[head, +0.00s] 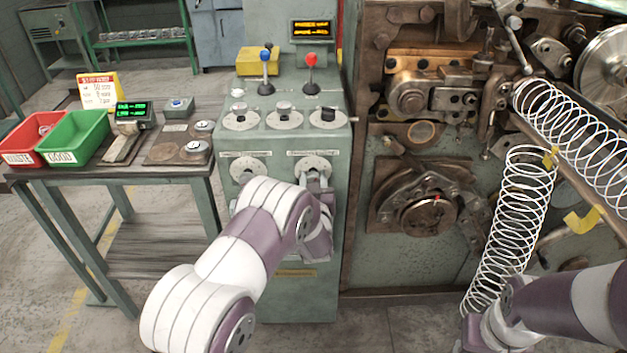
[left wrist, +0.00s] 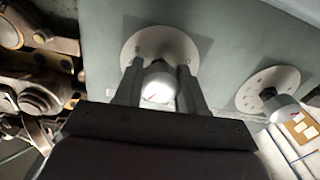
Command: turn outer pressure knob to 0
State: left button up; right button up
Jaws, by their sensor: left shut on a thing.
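Two white round dials with knobs sit side by side low on the green-grey control cabinet (head: 285,140). Their labels are too small to read surely. My left gripper (head: 316,187) is at the right one, the dial nearer the machine (head: 310,161). In the left wrist view, the fingers of my left gripper (left wrist: 155,88) are shut on its silver-white knob (left wrist: 158,84), one on each side. The knob face has a small red mark; the scale numbers are unreadable. The left dial (head: 243,165) is free. My right gripper (head: 472,333) is low at the bottom right, mostly hidden by its arm.
A side table holds a red bin (head: 32,140) and a green bin (head: 75,140). The coiling machine and long wire springs (head: 512,220) stand to the right.

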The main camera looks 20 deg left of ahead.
pick_arm(q)
jog(key=n+b, duration=0.4)
jog(key=shift+f+n, duration=0.3)
jog(key=shift+n, duration=0.1)
jog(key=n+b, duration=1.1)
jog(key=b, duration=0.1)
jog(key=shift+f+b, duration=0.15)
jog(key=shift+b, duration=0.2)
jog(key=n+b, duration=0.4)
jog(key=b, duration=0.1)
jog(key=n+b, duration=0.3)
jog(key=b, duration=0.2)
jog(key=n+b, duration=0.4)
jog(key=b, duration=0.1)
jog(key=shift+r+n, duration=0.25)
jog(key=shift+n, duration=0.05)
jog(key=shift+r+n+b, duration=0.25)
jog(key=shift+n+b, duration=0.95)
jog(key=shift+b, duration=0.1)
jog(key=shift+r, duration=0.1)
jog(key=o, duration=1.1)
jog(key=shift+c, duration=0.2)
